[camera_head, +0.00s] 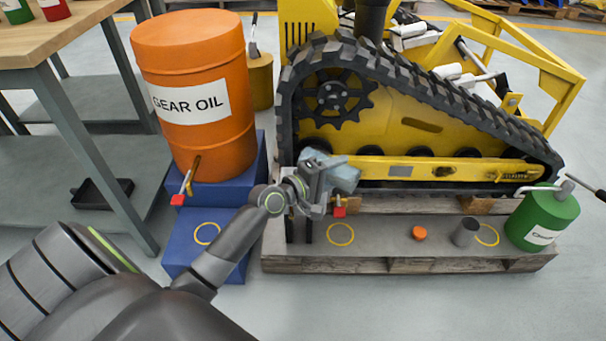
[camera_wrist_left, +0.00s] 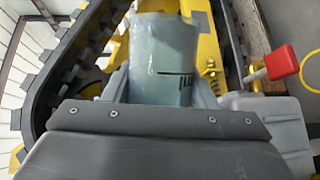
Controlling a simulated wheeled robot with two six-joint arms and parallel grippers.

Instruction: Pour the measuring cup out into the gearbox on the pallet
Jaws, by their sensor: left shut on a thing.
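My left gripper (camera_head: 325,178) is shut on the measuring cup (camera_head: 344,177), a translucent blue-grey cup, in front of the yellow machine's track. The cup looks strongly tilted in the head view. In the left wrist view the cup (camera_wrist_left: 165,60) shows dark scale marks; I cannot see its contents or any stream. A light grey body (camera_wrist_left: 277,115) with a red-handled tap (camera_wrist_left: 282,64) shows there, probably the gearbox. In the head view my gripper and arm hide most of that place; the red handle (camera_head: 339,212) shows just below the gripper. My right gripper is not in view.
The pallet (camera_head: 400,265) carries an orange cap (camera_head: 419,233), a grey cylinder (camera_head: 465,232) and a green can (camera_head: 543,217). An orange gear oil drum (camera_head: 195,135) with a tap stands on blue steps (camera_head: 205,250) at left. A workbench (camera_head: 60,45) is further left. The tracked machine (camera_head: 420,125) stands behind.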

